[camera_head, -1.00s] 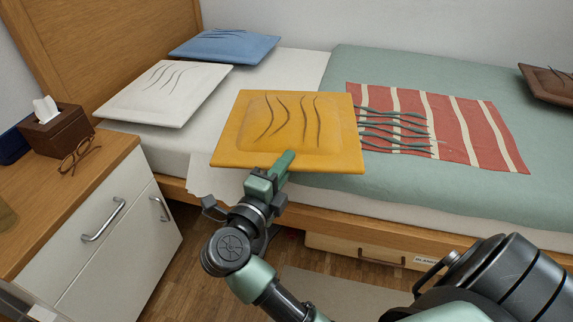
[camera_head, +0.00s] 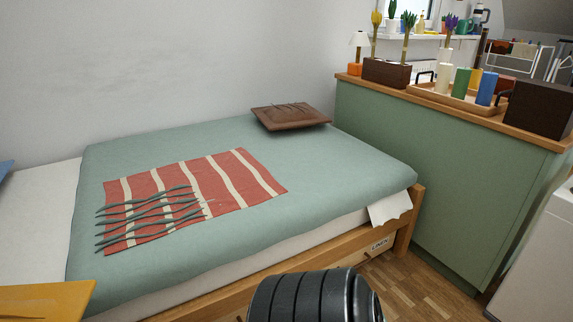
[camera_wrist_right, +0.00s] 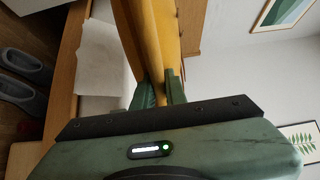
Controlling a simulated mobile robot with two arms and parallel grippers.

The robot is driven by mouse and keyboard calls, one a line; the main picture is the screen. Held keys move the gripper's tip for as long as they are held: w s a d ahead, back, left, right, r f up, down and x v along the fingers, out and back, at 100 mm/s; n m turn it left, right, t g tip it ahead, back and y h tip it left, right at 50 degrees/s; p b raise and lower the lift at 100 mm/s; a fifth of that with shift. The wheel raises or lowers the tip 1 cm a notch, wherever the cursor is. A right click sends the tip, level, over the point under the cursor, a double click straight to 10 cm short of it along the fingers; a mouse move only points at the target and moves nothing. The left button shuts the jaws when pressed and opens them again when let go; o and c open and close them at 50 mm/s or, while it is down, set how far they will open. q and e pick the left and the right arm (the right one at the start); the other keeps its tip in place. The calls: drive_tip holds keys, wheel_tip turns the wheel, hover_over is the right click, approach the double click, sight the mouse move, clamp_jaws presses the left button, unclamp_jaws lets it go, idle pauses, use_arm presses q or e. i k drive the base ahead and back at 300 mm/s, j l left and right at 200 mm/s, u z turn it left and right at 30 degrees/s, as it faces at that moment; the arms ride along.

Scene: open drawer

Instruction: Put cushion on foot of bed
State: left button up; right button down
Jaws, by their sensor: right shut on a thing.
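A yellow cushion (camera_head: 45,301) shows at the lower left edge of the head view, mostly cut off by the frame. In the right wrist view, my right gripper (camera_wrist_right: 161,88) is shut on the edge of the yellow cushion (camera_wrist_right: 148,35), which extends away between its green fingers. The bed (camera_head: 330,170) has a green cover; its foot end is at the right, next to the green cabinet. A brown cushion (camera_head: 290,116) lies on the cover near the wall at that end. My left gripper is not in view.
A red striped cloth (camera_head: 225,182) with several green slender pieces lies mid-bed. The cover right of it, in front of the brown cushion, is clear. A green cabinet (camera_head: 420,165) with planters and a tray on top stands beyond the footboard (camera_head: 411,220).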

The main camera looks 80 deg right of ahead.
sight(344, 159)
drive_tip(key=k+l+z, duration=0.1)
drive_tip(key=k+l, duration=0.3)
drive_tip(key=l, duration=0.25)
drive_tip(key=k+l+z, duration=0.25)
drive_tip(key=k+l, duration=0.15)
drive_tip(key=l, duration=0.25)
drive_tip(key=k+l, duration=0.2)
drive_tip(key=l, duration=0.2)
drive_tip(key=k+l+z, duration=0.15)
drive_tip(key=l, duration=0.2)
